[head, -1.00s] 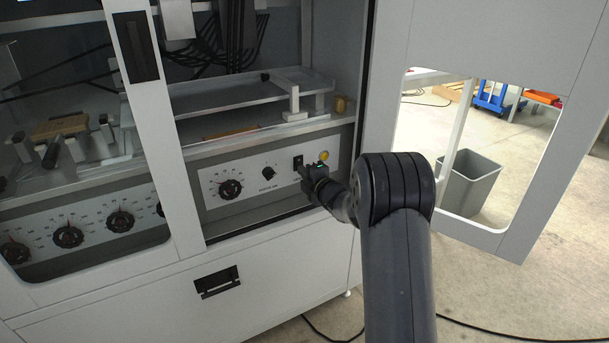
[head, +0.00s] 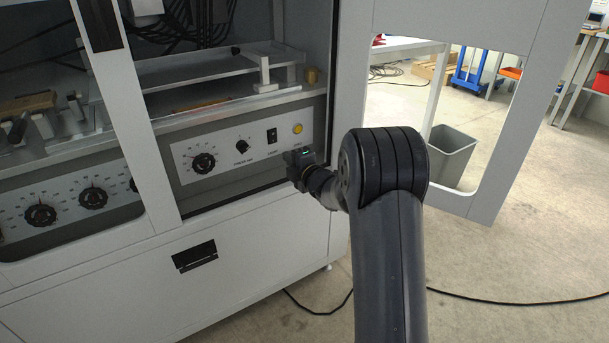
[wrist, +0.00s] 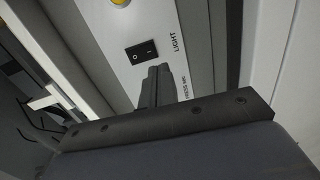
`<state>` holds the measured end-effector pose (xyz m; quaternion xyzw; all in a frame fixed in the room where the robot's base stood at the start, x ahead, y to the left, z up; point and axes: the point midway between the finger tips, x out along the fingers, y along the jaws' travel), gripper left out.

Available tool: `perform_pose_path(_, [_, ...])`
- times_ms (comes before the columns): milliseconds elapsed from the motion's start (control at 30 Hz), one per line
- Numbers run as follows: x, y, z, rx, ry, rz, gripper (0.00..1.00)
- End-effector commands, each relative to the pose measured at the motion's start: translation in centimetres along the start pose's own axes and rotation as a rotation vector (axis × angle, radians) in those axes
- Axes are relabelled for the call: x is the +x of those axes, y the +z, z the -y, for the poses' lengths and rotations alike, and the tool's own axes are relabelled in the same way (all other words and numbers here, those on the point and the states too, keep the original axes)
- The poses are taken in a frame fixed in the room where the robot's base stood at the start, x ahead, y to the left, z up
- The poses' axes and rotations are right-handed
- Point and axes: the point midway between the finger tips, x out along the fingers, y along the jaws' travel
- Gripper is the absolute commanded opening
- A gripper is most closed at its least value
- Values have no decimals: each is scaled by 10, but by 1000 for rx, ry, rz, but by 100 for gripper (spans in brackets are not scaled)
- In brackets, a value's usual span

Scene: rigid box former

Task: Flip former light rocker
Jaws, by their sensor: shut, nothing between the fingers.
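The light rocker (head: 271,135) is a small black switch on the pale control panel, between a small black knob and a yellow round lamp. In the wrist view the rocker (wrist: 139,52) shows white marks on its face beside the word LIGHT. I cannot tell which side is pressed in. My gripper (head: 288,157) is below and right of the rocker in the head view, apart from it. In the wrist view my gripper's dark fingers (wrist: 158,72) are shut and empty, with the tips just beside the rocker; the rocker is uncovered.
The panel also carries a yellow lamp (head: 298,128), a small knob (head: 243,146) and a large dial (head: 202,163). An open door (head: 490,190) with a window stands to the right. A grey bin (head: 452,155) is behind it. A cabinet upright (head: 128,120) stands left.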

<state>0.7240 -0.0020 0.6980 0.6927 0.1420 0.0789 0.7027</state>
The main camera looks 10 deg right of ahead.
Motion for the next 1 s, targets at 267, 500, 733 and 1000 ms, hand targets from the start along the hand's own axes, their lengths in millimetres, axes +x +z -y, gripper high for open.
perform_pose_path(267, [-44, 1, 8, 1, -1, 2, 0])
perform_pose_path(500, [-66, 0, 13, -1, 1, 1, 0])
perform_pose_path(733, [-68, 0, 14, 0, 1, 0, 0])
perform_pose_path(1000, [-64, 0, 14, -1, 2, 0, 0])
